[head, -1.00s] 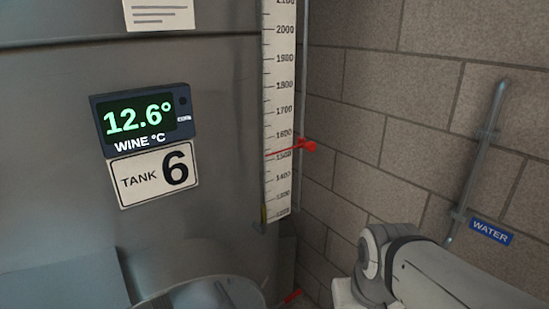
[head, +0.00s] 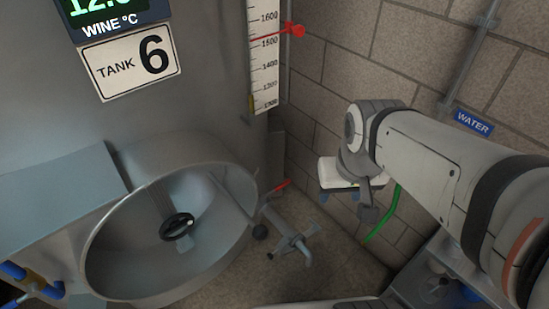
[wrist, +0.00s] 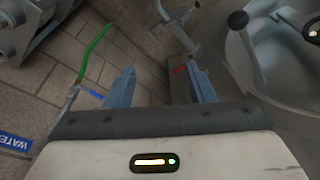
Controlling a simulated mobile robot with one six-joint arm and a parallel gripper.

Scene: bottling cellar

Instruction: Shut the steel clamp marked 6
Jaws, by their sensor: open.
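Tank 6 fills the left of the head view, with a plate reading "TANK 6" (head: 130,62). Below it is a round steel manway (head: 135,270) with a black handwheel (head: 177,226). A steel lever with a black ball knob (head: 260,231) is at its right edge; the knob also shows in the wrist view (wrist: 238,20). Beside it is a steel fitting with a cross handle (head: 290,243). I cannot make out a 6 on any clamp. My gripper (head: 340,197) is open and empty, right of and apart from these parts; its blue fingers (wrist: 162,88) show in the wrist view.
A red handle (head: 281,186) sticks out near the tank's base. A level gauge (head: 265,65) with a red pointer runs down the tank. A green hose (head: 384,218) hangs by the block wall, right of my gripper, below a blue WATER sign (head: 473,122). Floor shows between.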

